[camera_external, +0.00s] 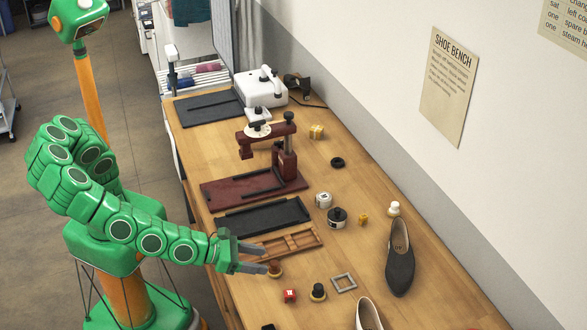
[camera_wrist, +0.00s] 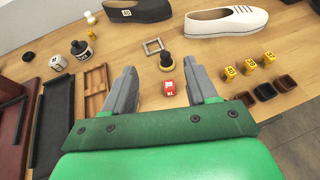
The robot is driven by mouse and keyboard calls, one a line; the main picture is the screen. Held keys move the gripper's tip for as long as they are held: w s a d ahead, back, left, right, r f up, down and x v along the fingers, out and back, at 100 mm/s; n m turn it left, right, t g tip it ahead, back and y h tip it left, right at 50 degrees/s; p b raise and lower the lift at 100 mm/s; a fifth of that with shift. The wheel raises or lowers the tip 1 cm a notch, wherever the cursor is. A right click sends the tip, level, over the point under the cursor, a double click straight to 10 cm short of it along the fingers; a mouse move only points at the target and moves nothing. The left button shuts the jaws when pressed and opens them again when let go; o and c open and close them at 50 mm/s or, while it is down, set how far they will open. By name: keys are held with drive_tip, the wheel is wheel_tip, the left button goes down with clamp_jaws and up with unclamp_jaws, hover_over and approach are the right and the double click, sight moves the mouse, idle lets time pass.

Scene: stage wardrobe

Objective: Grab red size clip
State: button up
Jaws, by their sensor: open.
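The red size clip (camera_external: 290,295) is a small red block with a white marking. It lies on the wooden bench, to the lower right of my gripper (camera_external: 266,258) in the external view. In the wrist view the red clip (camera_wrist: 169,88) shows between the two grey fingers of my gripper (camera_wrist: 160,70), nearer the right finger. My gripper is open and empty, and the clip looks apart from both fingers. Nothing covers the clip.
A black and tan knobbed piece (camera_wrist: 166,60) stands just beyond the clip, with a grey square frame (camera_external: 344,283) nearby. Wooden (camera_external: 300,241) and black (camera_external: 262,218) trays lie to one side.

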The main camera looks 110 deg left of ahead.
approach(286, 293)
drive_tip(key=shift+x, duration=4.75)
clamp_jaws()
